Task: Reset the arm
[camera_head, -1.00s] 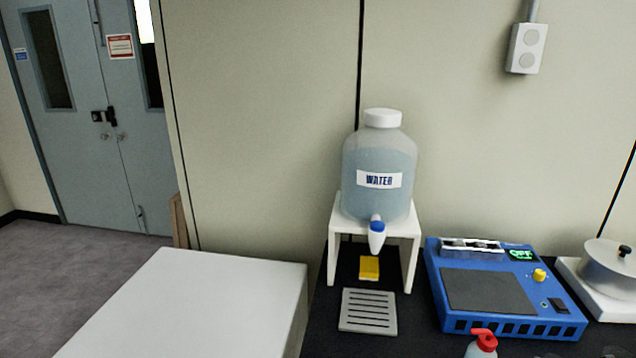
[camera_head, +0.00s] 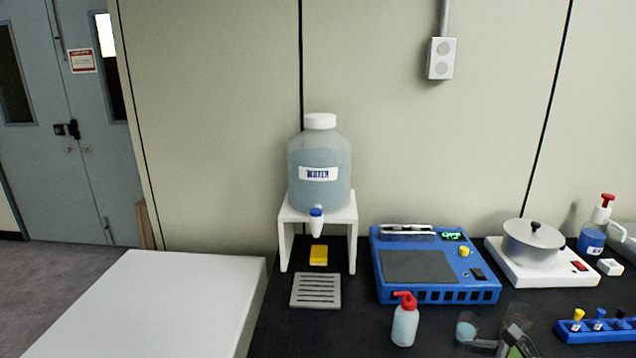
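The view shows the black bench top (camera_head: 350,335) with lab items along a pale wall. A clear water jug (camera_head: 319,165) with a white cap and a "WATER" label sits upright on a white stand (camera_head: 286,236). Its blue-topped tap points down over a yellow block (camera_head: 318,255) and a grey slotted tray (camera_head: 316,291).
A blue device (camera_head: 440,290) stands right of the stand, with a red-topped wash bottle (camera_head: 404,325) before it. A metal pot (camera_head: 533,246) sits on a white plate unit. A blue rack (camera_head: 590,331) is at right. A bare white surface (camera_head: 160,300) lies left.

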